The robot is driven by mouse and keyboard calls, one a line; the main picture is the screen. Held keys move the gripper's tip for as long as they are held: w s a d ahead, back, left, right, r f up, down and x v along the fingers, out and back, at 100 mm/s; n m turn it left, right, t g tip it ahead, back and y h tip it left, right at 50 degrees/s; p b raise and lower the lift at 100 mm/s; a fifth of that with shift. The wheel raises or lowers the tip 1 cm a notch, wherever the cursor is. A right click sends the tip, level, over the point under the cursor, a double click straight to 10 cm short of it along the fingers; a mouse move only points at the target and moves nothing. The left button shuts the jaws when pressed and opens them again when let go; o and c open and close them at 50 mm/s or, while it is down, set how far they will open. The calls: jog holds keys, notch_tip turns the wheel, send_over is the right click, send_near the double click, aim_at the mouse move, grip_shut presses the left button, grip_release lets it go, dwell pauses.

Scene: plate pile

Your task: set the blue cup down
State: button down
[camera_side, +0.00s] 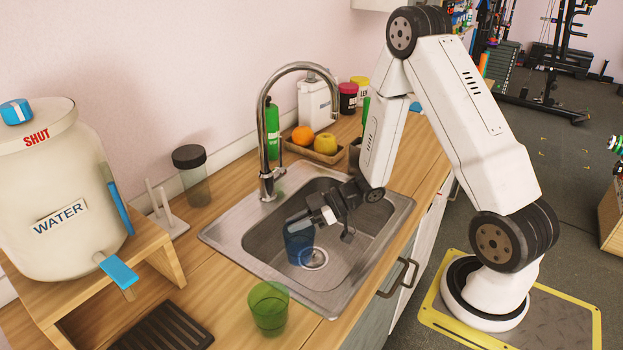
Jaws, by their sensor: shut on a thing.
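The blue cup (299,246) is translucent and roughly upright, inside the steel sink (232,247), near the drain. My gripper (304,220) is shut on the cup near its rim, reaching in from the right. Part of the cup's upper edge is hidden by my gripper. I cannot tell whether the cup's base touches the sink floor.
A green cup (269,308) stands on the wooden counter in front of the sink. The tall faucet (266,130) arches behind the sink. A water container (60,190) stands on a wooden stand at left. A dark slatted mat (160,330) lies at front left.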

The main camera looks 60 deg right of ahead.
aim_at(303, 239)
jog(key=shift+f, duration=0.15)
jog(key=shift+f, duration=2.75)
jog(key=shift+f, duration=0.1)
jog(key=shift+f, duration=2)
jog(key=shift+f, duration=0.6)
jog(key=c, duration=0.6)
grip_release()
jog(key=shift+r, duration=0.15)
